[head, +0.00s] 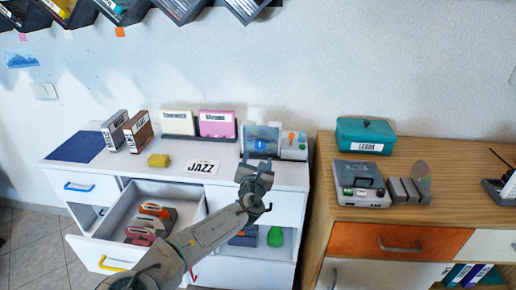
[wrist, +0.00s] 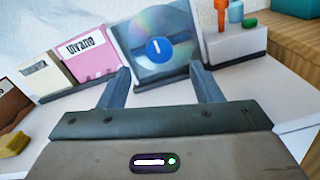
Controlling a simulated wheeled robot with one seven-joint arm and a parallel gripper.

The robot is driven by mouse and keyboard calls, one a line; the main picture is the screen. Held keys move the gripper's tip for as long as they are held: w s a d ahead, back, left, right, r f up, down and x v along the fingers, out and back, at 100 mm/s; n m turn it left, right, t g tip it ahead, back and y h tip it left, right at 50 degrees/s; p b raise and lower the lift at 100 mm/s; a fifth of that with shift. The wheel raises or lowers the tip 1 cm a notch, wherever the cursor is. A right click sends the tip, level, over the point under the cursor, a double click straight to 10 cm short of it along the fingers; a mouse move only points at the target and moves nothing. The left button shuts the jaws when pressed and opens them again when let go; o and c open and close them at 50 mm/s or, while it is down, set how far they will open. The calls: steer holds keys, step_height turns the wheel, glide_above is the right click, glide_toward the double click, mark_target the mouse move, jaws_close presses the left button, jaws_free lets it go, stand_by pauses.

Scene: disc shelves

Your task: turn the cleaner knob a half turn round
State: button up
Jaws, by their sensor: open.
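A disc cleaner (head: 274,133) stands upright at the back right of the white cabinet, with a shiny disc face. A round blue knob (head: 261,145) with a white bar is at its middle. In the wrist view the blue knob (wrist: 159,50) shows its white bar near upright, in front of the rainbow disc (wrist: 150,25). My gripper (head: 257,163) is open and empty, in front of and below the knob. In the wrist view its two fingers (wrist: 160,72) point at the cleaner, one to each side of the knob. I cannot tell whether they touch the cleaner.
A white box with an orange peg (head: 294,150) stands close on the right. A pink case (head: 217,124) and a cream case (head: 177,121) stand on the left. A JAZZ card (head: 203,167) lies in front. An open drawer (head: 112,222) sticks out at lower left. A wooden cabinet (head: 465,160) is right.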

mark_target(260, 146)
steer(key=w, duration=0.7)
steer(key=shift+w+d+p, duration=0.1)
steer(key=shift+w+p, duration=0.1)
steer(key=shift+p, duration=0.1)
steer(key=c, duration=1)
